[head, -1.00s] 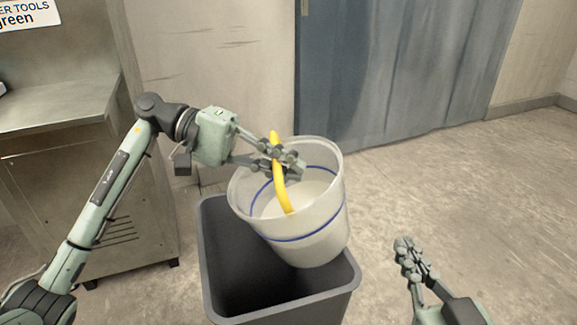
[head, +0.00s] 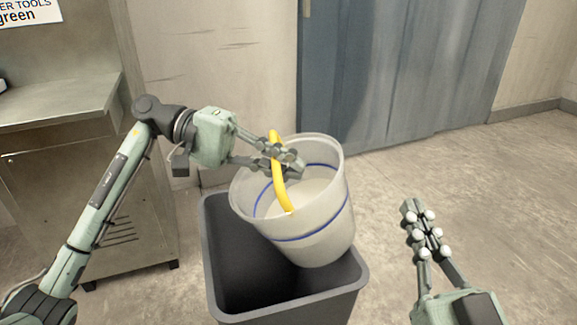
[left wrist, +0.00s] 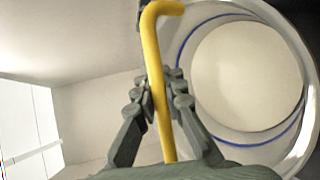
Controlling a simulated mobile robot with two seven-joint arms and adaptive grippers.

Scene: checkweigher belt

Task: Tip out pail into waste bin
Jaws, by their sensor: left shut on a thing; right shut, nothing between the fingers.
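The pail (head: 318,236) is a translucent whitish bucket with a blue line and a yellow handle (head: 282,188). It hangs tilted above the waste bin (head: 212,268), a dark grey open-topped bin on the floor. My left gripper (head: 290,163) is shut on the yellow handle, which also shows between its fingers in the left wrist view (left wrist: 158,85). The pail's inside looks pale; I cannot tell whether anything lies in it. My right gripper (head: 416,212) is shut and empty, to the right of the bin and apart from the pail.
A metal cabinet with a worktop (head: 60,110) stands at the left. A blue door or curtain (head: 400,70) and a pale wall (head: 220,60) are behind. The floor (head: 480,190) at the right is clear.

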